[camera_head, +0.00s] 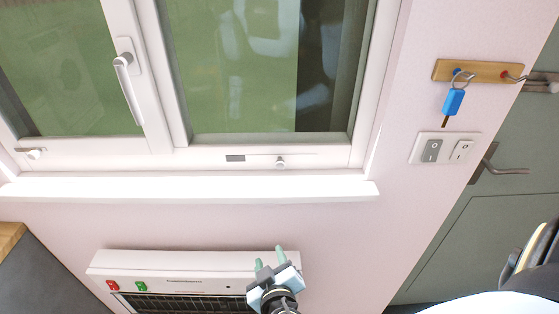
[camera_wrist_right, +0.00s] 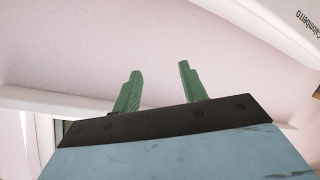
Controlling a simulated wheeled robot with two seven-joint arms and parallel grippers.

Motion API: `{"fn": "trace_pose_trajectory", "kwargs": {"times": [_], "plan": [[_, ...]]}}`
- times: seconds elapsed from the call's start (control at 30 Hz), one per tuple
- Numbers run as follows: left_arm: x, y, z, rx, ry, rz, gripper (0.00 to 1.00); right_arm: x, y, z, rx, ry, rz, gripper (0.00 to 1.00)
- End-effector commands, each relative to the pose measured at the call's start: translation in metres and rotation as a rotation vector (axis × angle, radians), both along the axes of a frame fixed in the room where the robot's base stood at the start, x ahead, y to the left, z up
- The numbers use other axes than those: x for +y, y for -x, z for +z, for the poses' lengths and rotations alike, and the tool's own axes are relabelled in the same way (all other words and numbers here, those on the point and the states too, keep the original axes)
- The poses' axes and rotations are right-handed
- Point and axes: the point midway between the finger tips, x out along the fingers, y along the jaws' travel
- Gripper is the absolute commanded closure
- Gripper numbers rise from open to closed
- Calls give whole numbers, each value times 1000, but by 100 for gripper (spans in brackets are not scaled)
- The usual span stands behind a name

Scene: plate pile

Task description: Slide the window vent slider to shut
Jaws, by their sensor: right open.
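The window vent slider (camera_head: 280,162) is a small pale knob on the lower frame of the right window pane. A thin slot line runs to both sides of it, and a dark grey patch (camera_head: 235,158) shows to its left. My right gripper (camera_head: 269,257) is below the window sill, in front of the white heater, well apart from the slider. Its two green fingers point up toward the window and are open and empty. In the right wrist view the fingers (camera_wrist_right: 158,88) stand apart with only pale wall between them. My left gripper is not in view.
The white sill (camera_head: 190,190) juts out between my right gripper and the slider. A white heater (camera_head: 180,262) is below it. A window handle (camera_head: 128,85), light switches (camera_head: 445,148) and a hook rack (camera_head: 470,70) with a blue-tagged key (camera_head: 453,101) are also on this wall.

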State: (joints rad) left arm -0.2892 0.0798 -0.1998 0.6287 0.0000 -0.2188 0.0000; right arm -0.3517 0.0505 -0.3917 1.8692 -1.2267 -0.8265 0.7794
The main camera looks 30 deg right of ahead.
Motion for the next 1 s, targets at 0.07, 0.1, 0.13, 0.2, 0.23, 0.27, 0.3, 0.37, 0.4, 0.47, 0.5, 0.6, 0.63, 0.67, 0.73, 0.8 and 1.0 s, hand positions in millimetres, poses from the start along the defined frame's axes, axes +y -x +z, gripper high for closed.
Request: {"fn": "trace_pose_trajectory", "kwargs": {"times": [0.07,0.1,0.13,0.2,0.23,0.27,0.3,0.37,0.4,0.47,0.5,0.6,0.63,0.67,0.73,0.8,1.0], "plan": [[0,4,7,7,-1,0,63,-6,-3,64,-144,-6,-62,57],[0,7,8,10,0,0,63,-10,-2,88,-205,-9,-90,57],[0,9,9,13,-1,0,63,-12,-1,104,-245,-12,-109,57],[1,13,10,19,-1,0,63,-17,3,133,-320,-19,-144,57],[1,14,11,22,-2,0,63,-19,4,142,-342,-21,-157,57],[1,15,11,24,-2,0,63,-21,5,150,-363,-24,-166,57],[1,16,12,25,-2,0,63,-22,6,157,-382,-26,-175,57],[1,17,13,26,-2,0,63,-25,6,164,-400,-26,-183,57],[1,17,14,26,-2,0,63,-27,4,166,-405,-26,-185,57],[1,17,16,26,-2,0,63,-30,-2,167,-408,-25,-186,57],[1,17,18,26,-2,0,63,-33,-7,167,-407,-24,-186,57],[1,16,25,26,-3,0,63,-43,-23,168,-407,-23,-185,57],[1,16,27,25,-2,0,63,-46,-29,168,-406,-22,-185,57],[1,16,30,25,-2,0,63,-50,-34,168,-405,-23,-185,57],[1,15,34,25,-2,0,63,-58,-48,168,-405,-22,-184,57],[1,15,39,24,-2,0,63,-66,-61,168,-404,-22,-184,57],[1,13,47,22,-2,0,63,-84,-90,166,-402,-23,-184,57]]}}
